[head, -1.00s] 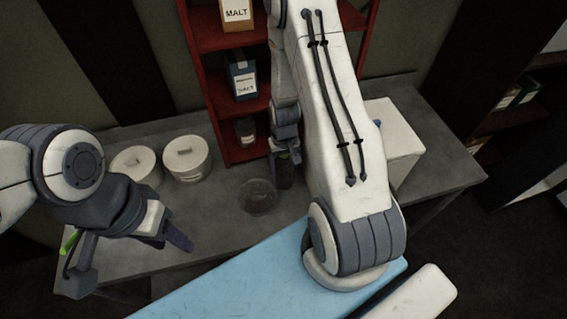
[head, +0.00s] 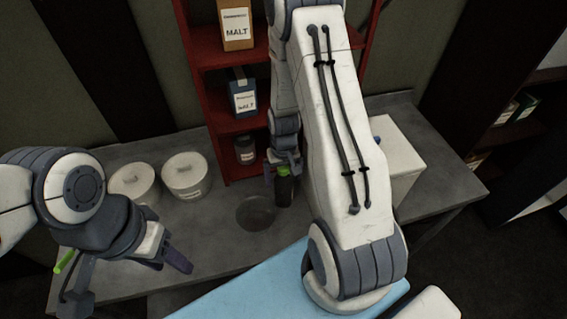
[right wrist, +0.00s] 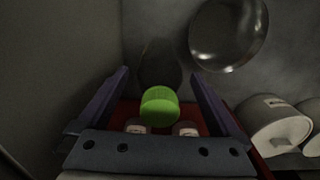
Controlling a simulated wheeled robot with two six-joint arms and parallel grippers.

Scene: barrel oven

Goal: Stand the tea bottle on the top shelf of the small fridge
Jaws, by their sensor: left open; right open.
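The tea bottle (head: 284,190), dark with a green cap, stands upright on the grey table beside the red shelf. In the right wrist view its green cap (right wrist: 160,104) lies between the two fingers. My right gripper (head: 283,170) is open around the top of the bottle; no finger clearly touches it. My left gripper (head: 166,256) is open and empty above the table's front left. A white box (head: 392,160), apparently the small fridge, stands right of my right arm, partly hidden by it. Its door and shelves cannot be seen.
A round metallic bowl (head: 256,213) sits just left of the bottle. Two white lidded tubs (head: 186,175) stand farther left. The red shelf (head: 207,88) behind holds malt packages and a dark jar (head: 245,150). A light blue surface (head: 262,287) is in front.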

